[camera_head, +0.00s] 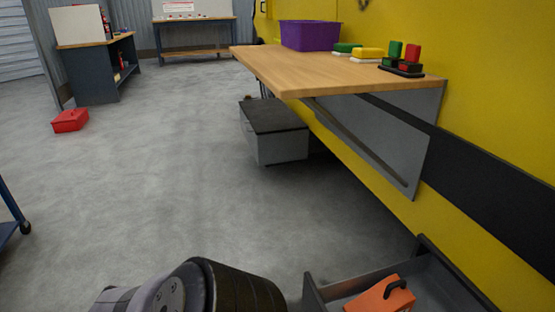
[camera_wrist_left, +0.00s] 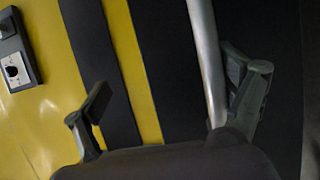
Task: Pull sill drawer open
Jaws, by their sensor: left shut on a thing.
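The sill drawer (camera_head: 445,272) shows at the bottom right of the head view. It stands out from the yellow vehicle side, and its open top shows an orange case (camera_head: 375,299) with a black handle inside. Its front is cut off by the frame. In the left wrist view, my left gripper (camera_wrist_left: 172,92) has its fingers around a grey bar (camera_wrist_left: 206,55), which looks like the drawer's handle. The bar lies close to the right-hand finger. My left gripper's fingers do not show in the head view. My right gripper is in neither view.
A wooden shelf (camera_head: 330,76) juts from the yellow vehicle (camera_head: 500,110), carrying a purple bin (camera_head: 310,36) and several coloured blocks. A grey step box (camera_head: 280,147) stands below. A red toolbox (camera_head: 70,121) is on the floor. The middle floor is clear.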

